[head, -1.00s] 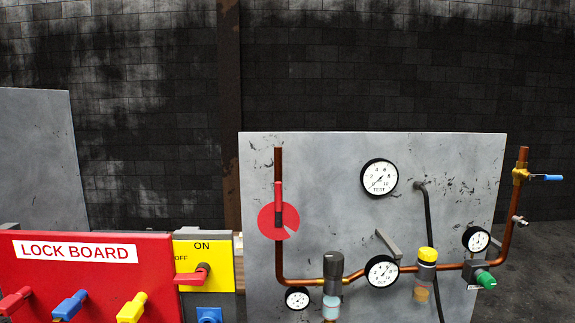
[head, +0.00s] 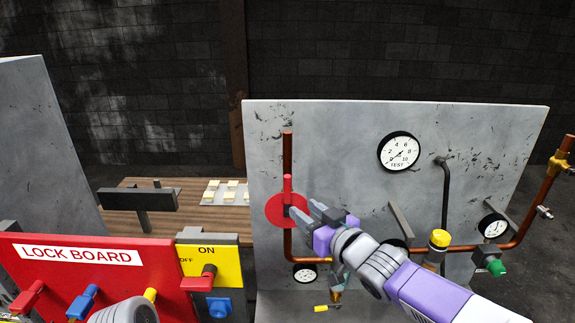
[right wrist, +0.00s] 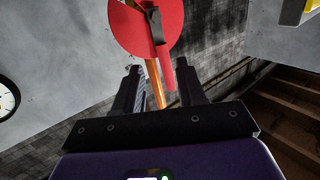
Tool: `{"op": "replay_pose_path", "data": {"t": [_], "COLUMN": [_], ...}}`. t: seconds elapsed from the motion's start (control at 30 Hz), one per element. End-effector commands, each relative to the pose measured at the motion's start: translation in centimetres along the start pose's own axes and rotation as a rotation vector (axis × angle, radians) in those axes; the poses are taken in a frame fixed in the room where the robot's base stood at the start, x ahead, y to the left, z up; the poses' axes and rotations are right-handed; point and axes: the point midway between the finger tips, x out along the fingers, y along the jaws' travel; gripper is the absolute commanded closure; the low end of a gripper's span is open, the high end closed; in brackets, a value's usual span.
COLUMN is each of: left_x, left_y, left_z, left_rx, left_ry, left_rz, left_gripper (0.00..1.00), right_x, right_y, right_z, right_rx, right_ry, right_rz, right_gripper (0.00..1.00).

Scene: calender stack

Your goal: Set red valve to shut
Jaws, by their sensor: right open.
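The red valve is a round red disc (head: 277,207) with a narrow red handle (head: 287,186) on the vertical copper pipe at the panel's left. The handle points up, in line with the pipe. My right gripper (head: 304,208) is open in front of the disc, its fingertips just right of the valve's centre; I cannot tell if they touch. In the right wrist view the red disc (right wrist: 140,30) is ahead, and the handle (right wrist: 168,78) appears between the open fingers (right wrist: 158,68). My left gripper is not in view.
The grey panel (head: 335,130) also carries gauges (head: 399,151), a yellow-capped fitting (head: 439,238) and a green knob (head: 496,267). A red lock board (head: 150,262) with coloured handles and a yellow ON/OFF switch plate (head: 222,253) stand at lower left. A wooden table (head: 135,220) lies behind.

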Motion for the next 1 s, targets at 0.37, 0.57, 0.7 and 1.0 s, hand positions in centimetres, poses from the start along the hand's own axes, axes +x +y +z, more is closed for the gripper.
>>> {"op": "replay_pose_path", "data": {"t": [0.37, 0.57, 0.7, 1.0], "left_x": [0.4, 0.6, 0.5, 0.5], "left_y": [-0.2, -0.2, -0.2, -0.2], "left_z": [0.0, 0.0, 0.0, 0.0], "left_rx": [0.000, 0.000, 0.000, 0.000], "left_ry": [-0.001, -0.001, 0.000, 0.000], "left_rz": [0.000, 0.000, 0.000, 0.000], "left_gripper": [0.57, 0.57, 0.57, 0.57], "right_x": [1.6, 4.5, 5.7, 6.2], "right_y": [-1.2, -1.2, -1.1, -1.1], "right_z": [-4.5, -4.8, -4.9, -4.9], "right_rx": [-0.061, -0.060, -0.061, -0.061], "right_ry": [0.074, 0.072, 0.073, 0.072], "right_rz": [-0.013, -0.012, -0.010, -0.009], "right_gripper": [0.60, 0.60, 0.60, 0.60]}}
